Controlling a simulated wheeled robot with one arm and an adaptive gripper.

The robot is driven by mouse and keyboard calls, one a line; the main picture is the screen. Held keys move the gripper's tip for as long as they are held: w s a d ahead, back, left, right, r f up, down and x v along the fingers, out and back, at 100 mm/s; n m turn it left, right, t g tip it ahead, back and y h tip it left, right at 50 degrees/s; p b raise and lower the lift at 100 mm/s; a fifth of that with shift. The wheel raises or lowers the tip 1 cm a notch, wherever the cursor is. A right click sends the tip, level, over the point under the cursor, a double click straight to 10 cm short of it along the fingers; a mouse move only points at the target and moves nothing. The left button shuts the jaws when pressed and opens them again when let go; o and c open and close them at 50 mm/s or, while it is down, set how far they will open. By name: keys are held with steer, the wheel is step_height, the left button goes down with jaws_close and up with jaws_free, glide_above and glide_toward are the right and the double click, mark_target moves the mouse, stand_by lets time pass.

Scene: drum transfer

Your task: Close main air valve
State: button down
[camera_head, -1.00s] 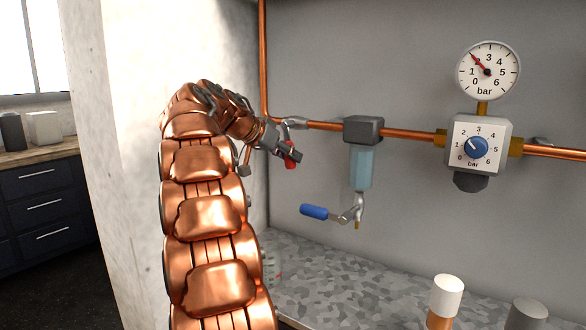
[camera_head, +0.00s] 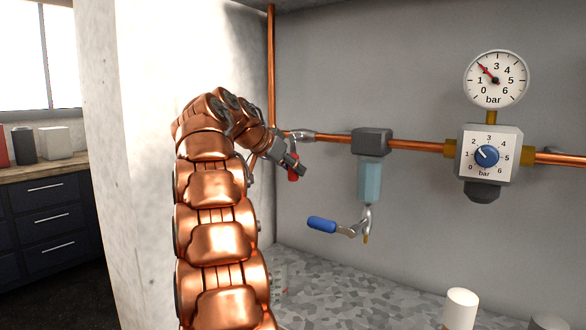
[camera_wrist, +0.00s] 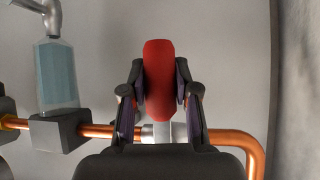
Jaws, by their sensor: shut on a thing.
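The main air valve's red handle (camera_wrist: 160,80) stands between my two fingers in the wrist view, crosswise to the copper pipe (camera_wrist: 98,131). My gripper (camera_wrist: 160,92) is shut on this handle. A metal stem (camera_wrist: 162,132) shows at the handle's base near the pipe. In the head view my gripper (camera_head: 289,163) is at the left end of the horizontal pipe, with a bit of the red handle (camera_head: 294,174) showing below it. My arm and gripper hide much of the valve there. The pressure gauge (camera_head: 496,79) needle points between 1 and 3.
Right of my gripper hangs a filter bowl (camera_head: 369,181) with a blue-handled lever (camera_head: 322,224) below it. A regulator with a blue knob (camera_head: 487,156) sits farther right. A white-capped cylinder (camera_head: 460,310) stands on the speckled counter (camera_head: 350,285). A pale wall (camera_head: 150,150) is close on the left.

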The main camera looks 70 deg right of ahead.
steer(key=c, duration=0.8)
jaws_free()
steer(key=shift+w, duration=0.1)
steer(key=shift+c, duration=0.2)
steer(key=v, duration=0.7)
steer(key=shift+a, duration=0.2)
steer(key=shift+r, duration=0.1)
